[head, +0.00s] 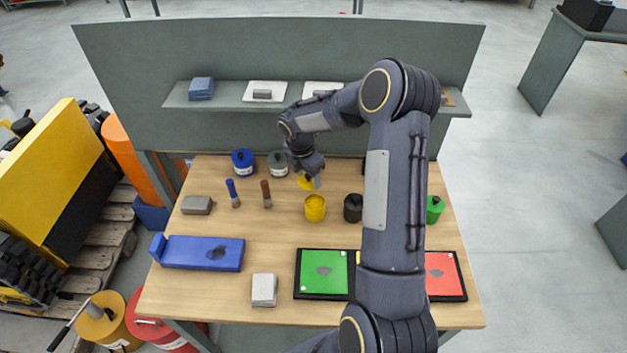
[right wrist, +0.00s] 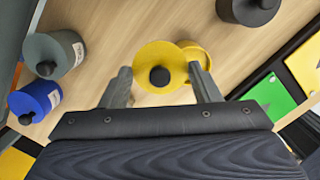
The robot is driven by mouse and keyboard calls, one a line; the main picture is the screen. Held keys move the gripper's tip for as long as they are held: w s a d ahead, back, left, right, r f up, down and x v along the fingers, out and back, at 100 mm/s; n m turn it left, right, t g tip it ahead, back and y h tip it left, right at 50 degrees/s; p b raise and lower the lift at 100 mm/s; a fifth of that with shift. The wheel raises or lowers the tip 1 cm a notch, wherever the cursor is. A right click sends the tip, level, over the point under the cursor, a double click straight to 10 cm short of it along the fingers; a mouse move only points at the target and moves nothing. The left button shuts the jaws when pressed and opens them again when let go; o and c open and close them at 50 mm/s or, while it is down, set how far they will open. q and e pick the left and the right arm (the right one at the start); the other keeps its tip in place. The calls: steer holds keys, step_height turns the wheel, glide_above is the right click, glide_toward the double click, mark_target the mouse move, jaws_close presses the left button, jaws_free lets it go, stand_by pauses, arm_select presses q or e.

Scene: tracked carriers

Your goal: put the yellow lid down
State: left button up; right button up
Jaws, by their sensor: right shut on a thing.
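The yellow lid (head: 303,183) has a black knob and is held by my right gripper (head: 309,179). In the right wrist view the lid (right wrist: 148,56) sits between the two fingers of the right gripper (right wrist: 160,72), which are shut on its sides. The yellow pot (head: 315,210) stands upright on the table, in front of and slightly right of the lid in the head view. In the right wrist view the pot (right wrist: 199,55) shows partly behind the lid. The lid is apart from the pot in the head view. My left gripper is not in view.
A blue pot (head: 243,164) and a grey pot (head: 277,164) stand behind left; a black pot (head: 353,208) is right of the yellow pot. A green panel (head: 324,270) lies in front. The wooden table (head: 225,290) has free room between these.

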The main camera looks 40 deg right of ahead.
steer(key=w+d+f+b, duration=0.1)
steer(key=f, duration=0.1)
steer(key=w+d+f, duration=0.1)
steer(key=d+f, duration=0.1)
steer(key=w+d+f+b, duration=0.1)
steer(key=d+f, duration=0.1)
steer(key=shift+w+d+f+b, duration=0.1)
steer(key=shift+w+d+b, duration=0.1)
steer(key=shift+w+b, duration=0.15)
steer(key=shift+d+f, duration=0.15)
steer(key=shift+f, duration=0.1)
steer(key=shift+w+d+f+b, duration=0.15)
steer(key=shift+f+b, duration=0.85)
steer(key=shift+f, duration=0.6)
steer(key=shift+f, duration=0.15)
steer(key=o, duration=1)
steer(key=shift+o, duration=0.2)
